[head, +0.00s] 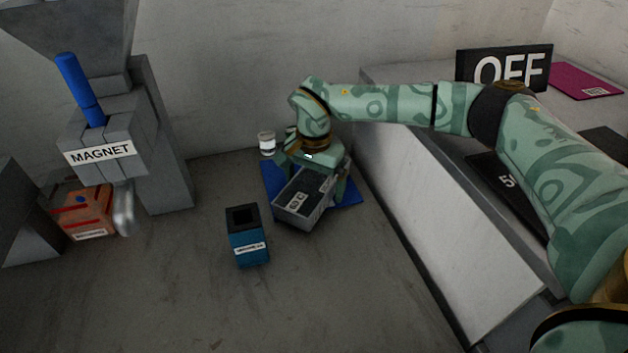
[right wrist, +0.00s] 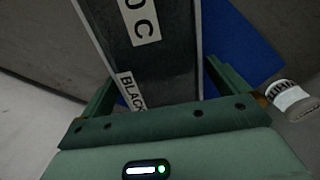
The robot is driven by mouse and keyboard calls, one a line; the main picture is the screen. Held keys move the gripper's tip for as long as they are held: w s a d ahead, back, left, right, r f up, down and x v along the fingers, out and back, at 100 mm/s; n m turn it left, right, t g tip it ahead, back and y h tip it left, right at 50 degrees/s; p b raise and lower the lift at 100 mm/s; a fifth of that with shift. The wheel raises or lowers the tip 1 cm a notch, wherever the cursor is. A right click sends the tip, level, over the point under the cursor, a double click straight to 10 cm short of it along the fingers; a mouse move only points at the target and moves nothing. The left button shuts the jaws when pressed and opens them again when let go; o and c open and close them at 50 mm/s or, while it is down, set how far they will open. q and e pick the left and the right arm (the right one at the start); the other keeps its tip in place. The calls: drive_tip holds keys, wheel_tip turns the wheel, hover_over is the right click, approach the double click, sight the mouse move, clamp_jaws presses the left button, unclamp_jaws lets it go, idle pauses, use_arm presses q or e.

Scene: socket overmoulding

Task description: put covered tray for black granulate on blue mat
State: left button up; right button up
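The covered tray (head: 290,212), a grey box with a dark top and white labels, is at the blue mat (head: 351,195). Its near end sticks out past the mat's front edge. My right gripper (head: 313,176) is over the tray's far end, with one finger at each side. In the right wrist view the fingertips meet the side walls of the tray (right wrist: 170,55), whose label reads "BLACK". The blue mat (right wrist: 240,45) shows beside it there. I cannot tell whether the tray touches the mat. My left gripper is out of view.
A blue open-topped container (head: 248,248) stands in front of the tray. A small white-labelled jar (head: 267,143) stands behind the mat. A grey "MAGNET" machine (head: 110,140) and an orange box (head: 88,212) are at left. A raised pale block (head: 440,220) borders the right.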

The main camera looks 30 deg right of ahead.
sight(314, 180)
drive_tip(key=shift+r, duration=0.1)
use_arm(q)
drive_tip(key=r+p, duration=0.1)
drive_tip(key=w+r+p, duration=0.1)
drive_tip(key=p, duration=0.1)
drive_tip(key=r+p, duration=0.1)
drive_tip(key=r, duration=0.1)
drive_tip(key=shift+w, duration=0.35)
use_arm(e)
wheel_tip(314, 180, up, 12)
